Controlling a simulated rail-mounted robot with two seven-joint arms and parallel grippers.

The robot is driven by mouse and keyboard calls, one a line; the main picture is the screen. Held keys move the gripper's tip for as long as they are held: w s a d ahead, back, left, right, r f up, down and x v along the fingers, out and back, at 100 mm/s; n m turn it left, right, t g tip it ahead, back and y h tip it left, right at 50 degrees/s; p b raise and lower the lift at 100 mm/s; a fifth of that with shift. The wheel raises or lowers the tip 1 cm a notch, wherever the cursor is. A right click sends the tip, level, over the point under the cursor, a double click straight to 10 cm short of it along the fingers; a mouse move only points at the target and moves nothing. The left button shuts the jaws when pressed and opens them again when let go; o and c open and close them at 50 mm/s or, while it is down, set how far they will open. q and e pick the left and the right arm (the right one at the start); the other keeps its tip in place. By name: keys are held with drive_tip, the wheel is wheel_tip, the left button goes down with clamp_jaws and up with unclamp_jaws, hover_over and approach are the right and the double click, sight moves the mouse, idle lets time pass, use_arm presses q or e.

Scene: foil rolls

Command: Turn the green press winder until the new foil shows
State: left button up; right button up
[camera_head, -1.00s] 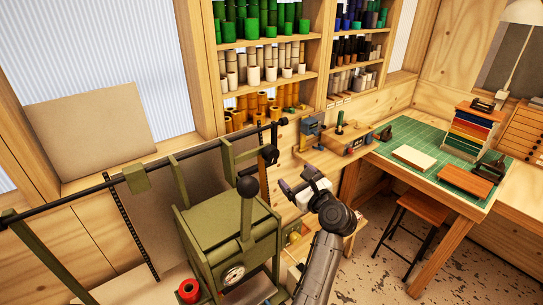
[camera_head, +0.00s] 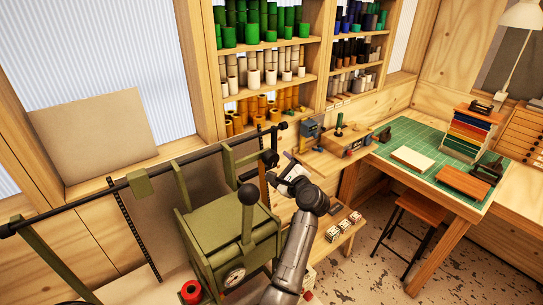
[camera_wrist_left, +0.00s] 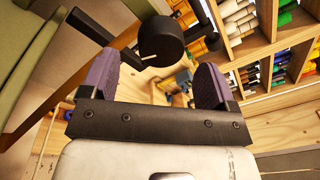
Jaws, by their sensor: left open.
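The olive-green press (camera_head: 235,245) stands at lower centre in the head view, with a ball-topped lever and a round dial. A long dark bar runs above it. A black knob on a crank (camera_head: 270,158), which looks like the winder, sits near the bar's right end. In the left wrist view the black knob (camera_wrist_left: 161,41) shows large, just beyond the fingertips. My left gripper (camera_head: 287,167) is open, right beside the knob; its purple-padded fingers (camera_wrist_left: 155,75) are apart with nothing between them. Foil on the winder cannot be made out. My right gripper is out of view.
A red roll (camera_head: 190,292) lies by the press at the bottom. Shelves of foil rolls (camera_head: 268,75) stand behind. A green-matted workbench (camera_head: 415,145) and a stool (camera_head: 409,210) are at right. A low shelf with small blocks (camera_head: 342,232) is right of my arm.

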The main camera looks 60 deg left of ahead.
sight(273, 161)
use_arm(q)
drive_tip(key=shift+w+a+p, duration=0.1)
drive_tip(key=shift+a+p, duration=0.5)
drive_tip(key=shift+a, duration=2)
drive_tip(key=c, duration=0.9)
